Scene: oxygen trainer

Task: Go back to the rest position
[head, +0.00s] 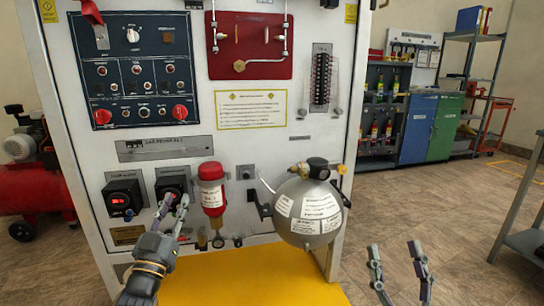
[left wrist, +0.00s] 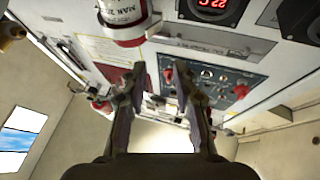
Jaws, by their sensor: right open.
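My left gripper (head: 175,205) is in front of the white trainer panel (head: 245,155), close to the right one of two small display units (head: 172,187). Its fingers are apart with nothing between them, as the left wrist view (left wrist: 160,75) also shows. Whether it touches the panel cannot be told. My right gripper (head: 396,255) is low at the right of the head view, over the floor, open and empty, clear of the panel.
A red cylinder (head: 211,190) is mounted just right of my left gripper. A silver tank (head: 308,212) sticks out from the panel farther right. A grey table (head: 527,215) stands at the right edge. A red compressor (head: 35,190) is at the left. Floor between is free.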

